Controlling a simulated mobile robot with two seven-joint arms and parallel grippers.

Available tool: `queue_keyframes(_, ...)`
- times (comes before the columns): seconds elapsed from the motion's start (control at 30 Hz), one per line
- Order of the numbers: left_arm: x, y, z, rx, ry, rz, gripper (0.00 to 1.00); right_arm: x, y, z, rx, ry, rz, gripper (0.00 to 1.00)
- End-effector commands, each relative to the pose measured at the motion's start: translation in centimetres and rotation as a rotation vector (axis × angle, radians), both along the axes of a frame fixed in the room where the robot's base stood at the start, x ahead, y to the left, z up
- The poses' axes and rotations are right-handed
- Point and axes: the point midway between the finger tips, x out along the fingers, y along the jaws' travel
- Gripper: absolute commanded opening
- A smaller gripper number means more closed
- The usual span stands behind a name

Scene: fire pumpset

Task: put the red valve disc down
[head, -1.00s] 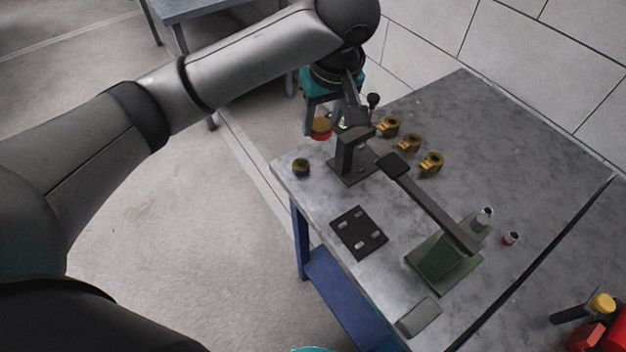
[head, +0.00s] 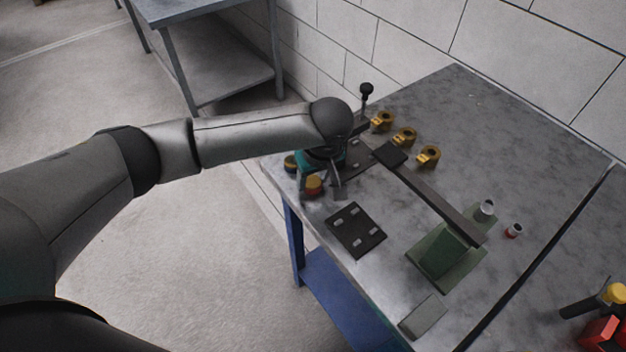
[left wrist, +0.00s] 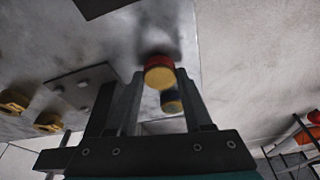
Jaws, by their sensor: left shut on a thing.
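The red valve disc (head: 313,186), red with a yellow face, is at my left gripper (head: 325,188) near the table's left edge. In the left wrist view, the red disc (left wrist: 159,73) sits between the fingertips of my left gripper (left wrist: 155,85), which is shut on it. A dark shadow lies close beside it, so it is near the tabletop; I cannot tell if it touches. My right gripper is not in view.
A blue-and-yellow disc (head: 290,164) stands close by at the table edge. A black plate with metal pegs (head: 356,230) lies in front. Several brass fittings (head: 404,137), a green press with a long lever (head: 442,253) and a grey block (head: 423,316) share the grey table (head: 500,130).

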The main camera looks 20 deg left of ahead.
Motion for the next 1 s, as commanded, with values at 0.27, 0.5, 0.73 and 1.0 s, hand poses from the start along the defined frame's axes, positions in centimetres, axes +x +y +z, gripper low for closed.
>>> queue_keyframes(0.27,0.08,-0.04,-0.23,-0.002,-0.003,0.0,0.0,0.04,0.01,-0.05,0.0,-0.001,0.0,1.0)
queue_keyframes(0.5,0.03,-0.01,-0.56,-0.001,-0.001,0.001,0.64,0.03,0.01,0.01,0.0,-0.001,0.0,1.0)
queue_keyframes(0.73,0.04,0.0,-0.53,0.0,-0.002,0.001,0.8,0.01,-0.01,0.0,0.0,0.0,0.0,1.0)
queue_keyframes(1.0,0.05,-0.06,0.08,-0.001,-0.003,-0.001,0.8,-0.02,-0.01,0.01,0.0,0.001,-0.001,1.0)
